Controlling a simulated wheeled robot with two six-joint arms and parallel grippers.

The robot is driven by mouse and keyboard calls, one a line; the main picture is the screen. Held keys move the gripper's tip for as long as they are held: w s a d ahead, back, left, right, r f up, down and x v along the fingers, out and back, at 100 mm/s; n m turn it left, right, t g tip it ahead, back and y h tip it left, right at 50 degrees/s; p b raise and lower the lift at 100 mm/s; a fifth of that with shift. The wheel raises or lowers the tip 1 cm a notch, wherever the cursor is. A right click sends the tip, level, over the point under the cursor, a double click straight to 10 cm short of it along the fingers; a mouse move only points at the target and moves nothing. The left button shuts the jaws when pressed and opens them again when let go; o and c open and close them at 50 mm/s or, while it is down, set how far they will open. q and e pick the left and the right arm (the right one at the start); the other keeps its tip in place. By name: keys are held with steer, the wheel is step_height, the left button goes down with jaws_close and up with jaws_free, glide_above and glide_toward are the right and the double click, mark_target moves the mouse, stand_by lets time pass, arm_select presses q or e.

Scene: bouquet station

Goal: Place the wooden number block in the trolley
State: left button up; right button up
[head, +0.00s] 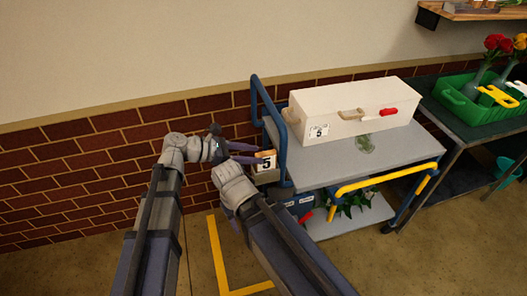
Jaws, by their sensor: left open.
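The wooden number block (265,160), a small light block with a black 5 on its face, shows at the trolley's left end, by the blue end rail. My left gripper (249,155) is open, with its purple fingers pointing right and their tips at the block. I cannot tell whether the block touches both fingers or what supports it. The trolley (323,160) has a grey top shelf, a lower shelf and blue end frames.
A white box (352,107) with a 5 label and red handle stands on the trolley top, with a clear glass object (365,144) before it. A yellow bar (385,180) crosses the front right. A dark table (468,132) with a green tray (452,98) stands right.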

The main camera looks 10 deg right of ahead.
arm_select(q)
steer(key=p+v, duration=0.2)
steer(key=v, duration=0.5)
steer(key=shift+a, duration=0.1)
